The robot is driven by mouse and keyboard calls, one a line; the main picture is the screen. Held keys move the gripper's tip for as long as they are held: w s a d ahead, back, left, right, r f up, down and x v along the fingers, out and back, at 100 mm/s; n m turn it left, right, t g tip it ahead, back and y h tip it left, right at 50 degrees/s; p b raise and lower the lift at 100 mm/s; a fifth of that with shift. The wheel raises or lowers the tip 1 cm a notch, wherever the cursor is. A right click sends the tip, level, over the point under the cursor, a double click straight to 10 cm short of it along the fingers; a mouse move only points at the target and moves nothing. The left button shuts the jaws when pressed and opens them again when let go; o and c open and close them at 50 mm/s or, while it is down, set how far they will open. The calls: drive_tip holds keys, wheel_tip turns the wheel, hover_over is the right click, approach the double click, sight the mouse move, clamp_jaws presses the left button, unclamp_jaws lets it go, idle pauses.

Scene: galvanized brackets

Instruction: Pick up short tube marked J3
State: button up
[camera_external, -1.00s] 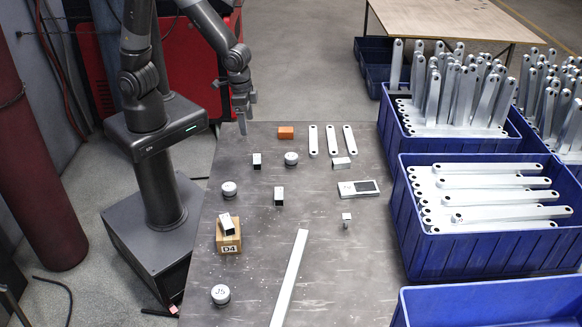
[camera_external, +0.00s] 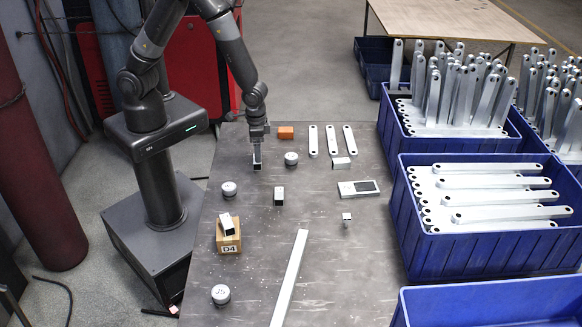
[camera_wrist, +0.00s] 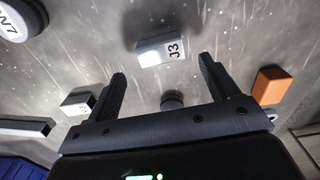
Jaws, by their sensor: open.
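The short tube marked J3 (camera_wrist: 160,52) is a small silvery square tube with a dark marking. In the wrist view it lies on the table just beyond my fingertips, roughly centred between them. In the external view the tube (camera_external: 257,166) is directly under my gripper (camera_external: 257,152), partly covered by it. My gripper (camera_wrist: 162,68) is open and empty, pointing down. The fingers do not visibly touch the tube; the exact height gap is hard to tell.
Near the tube are an orange block (camera_external: 286,132), a round cap (camera_external: 291,159) and another short tube (camera_external: 279,196). A tube sits on wooden block D4 (camera_external: 229,244). Flat bars (camera_external: 331,140) lie at the back. Blue bins (camera_external: 470,258) stand right. The table front holds a long bar (camera_external: 290,278).

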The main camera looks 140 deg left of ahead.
drive_tip(key=shift+a+f, duration=0.1)
drive_tip(key=shift+f, duration=2.4)
drive_tip(key=shift+c, duration=0.3)
drive_tip(key=c, duration=1)
drive_tip(key=shift+r, duration=0.2)
